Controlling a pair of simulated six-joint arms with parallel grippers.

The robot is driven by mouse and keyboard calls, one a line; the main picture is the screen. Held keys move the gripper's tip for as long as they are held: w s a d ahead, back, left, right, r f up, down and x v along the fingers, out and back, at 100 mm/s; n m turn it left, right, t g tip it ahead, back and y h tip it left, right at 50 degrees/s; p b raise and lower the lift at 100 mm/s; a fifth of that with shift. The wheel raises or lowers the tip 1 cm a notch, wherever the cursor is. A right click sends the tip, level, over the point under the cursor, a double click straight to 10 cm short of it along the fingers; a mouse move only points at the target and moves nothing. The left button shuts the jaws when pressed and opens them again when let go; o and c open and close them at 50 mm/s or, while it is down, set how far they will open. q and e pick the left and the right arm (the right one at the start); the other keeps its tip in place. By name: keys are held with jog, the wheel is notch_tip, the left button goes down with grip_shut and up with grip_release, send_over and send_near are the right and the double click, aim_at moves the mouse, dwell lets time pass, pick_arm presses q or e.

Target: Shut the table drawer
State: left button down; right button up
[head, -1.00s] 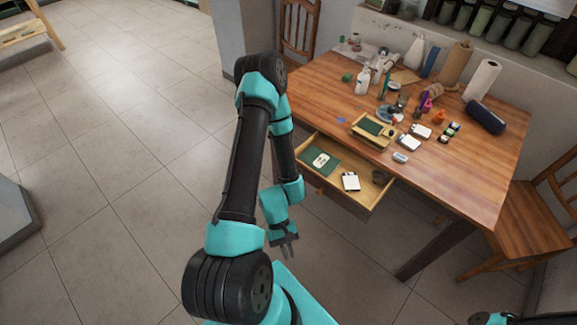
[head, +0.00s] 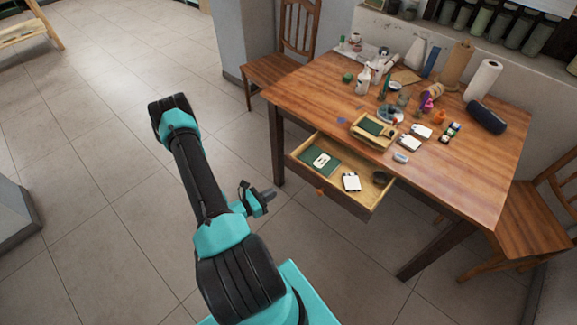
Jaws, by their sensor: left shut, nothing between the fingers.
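The table drawer (head: 333,195) is pulled out from the near side of the wooden table (head: 470,175). Its front has a small orange-brown knob (head: 319,192). Inside lie a green book (head: 311,155) with a white item on it, a white card-like item (head: 351,182) and a small dark round thing (head: 380,178). My left gripper (head: 270,193) is shut and empty, left of the drawer front and apart from it in the picture. It is partly hidden behind my own arm. My right gripper is not in view.
The tabletop holds a small wooden tray (head: 386,145), bottles, paper rolls (head: 482,80) and a dark blue case (head: 486,116). Wooden chairs stand at the back left (head: 283,72) and right (head: 530,213). A table leg (head: 277,150) stands left of the drawer.

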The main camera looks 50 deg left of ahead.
aim_at(287, 162)
pick_arm(q)
jog(key=a+y, duration=0.1)
jog(key=s+a+n+y, duration=0.1)
jog(key=a, duration=0.1)
jog(key=s+a+n+y, duration=0.1)
jog(key=a+y, duration=0.1)
jog(key=shift+s+a, duration=0.1)
jog(key=shift+s, duration=0.05)
jog(key=w, duration=0.4)
jog(key=w+a, duration=0.1)
jog(key=w, duration=0.3)
jog(key=w+a, duration=0.1)
jog(key=w, duration=0.3)
jog(key=shift+w+a, duration=0.35)
jog(key=shift+w, duration=0.55)
